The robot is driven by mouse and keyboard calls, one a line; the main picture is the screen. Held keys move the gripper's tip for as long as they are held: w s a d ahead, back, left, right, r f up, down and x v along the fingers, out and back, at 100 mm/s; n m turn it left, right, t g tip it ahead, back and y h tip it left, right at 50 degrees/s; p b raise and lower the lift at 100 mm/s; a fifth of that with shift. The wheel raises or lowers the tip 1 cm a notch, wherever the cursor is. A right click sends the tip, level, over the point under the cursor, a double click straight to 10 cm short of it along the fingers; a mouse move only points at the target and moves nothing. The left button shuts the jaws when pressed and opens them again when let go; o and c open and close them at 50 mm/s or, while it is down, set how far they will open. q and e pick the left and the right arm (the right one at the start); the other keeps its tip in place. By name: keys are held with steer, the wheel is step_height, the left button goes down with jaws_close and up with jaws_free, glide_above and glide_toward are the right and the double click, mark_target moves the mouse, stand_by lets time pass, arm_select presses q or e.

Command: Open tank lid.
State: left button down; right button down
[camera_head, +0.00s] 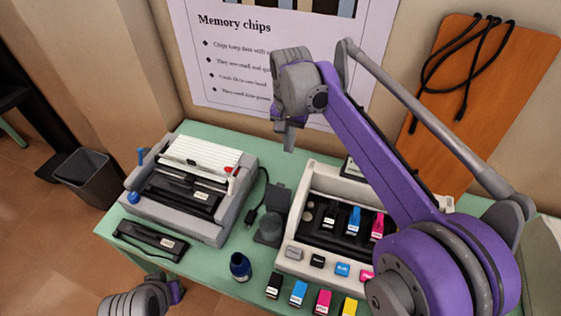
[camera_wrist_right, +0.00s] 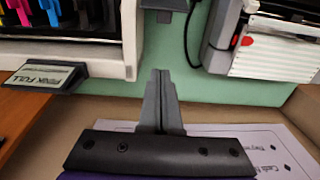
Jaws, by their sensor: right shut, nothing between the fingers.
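The white ink-tank printer (camera_head: 318,175) stands right of centre on the green table in the head view, partly hidden by my right arm. Its dark bay holds black, blue (camera_head: 354,220) and magenta tank parts. Small grey (camera_head: 294,253), black, blue (camera_head: 342,269) and pink pieces line its front edge. I cannot tell which piece is the tank lid. My right gripper (camera_head: 289,138) is shut and empty, behind and left of this printer. Its closed fingers (camera_wrist_right: 160,90) touch nothing in the right wrist view. My left wrist shows at the lower left, its fingers unclear (camera_head: 178,291).
Coloured cartridges (camera_head: 299,293) line the front. An "INK FULL" sign (camera_wrist_right: 45,74) is beside the white printer.

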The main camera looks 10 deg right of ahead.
mark_target(281, 184)
steer(key=s+a+f, duration=0.2)
steer(key=s+f, duration=0.1)
steer(key=f, duration=0.5)
steer(key=shift+f, duration=0.2)
steer(key=shift+s, duration=0.1)
steer(key=shift+s+a+r+t+h+p, duration=0.3)
steer(key=shift+s+a+r+t, duration=0.3)
steer(key=shift+s, duration=0.25)
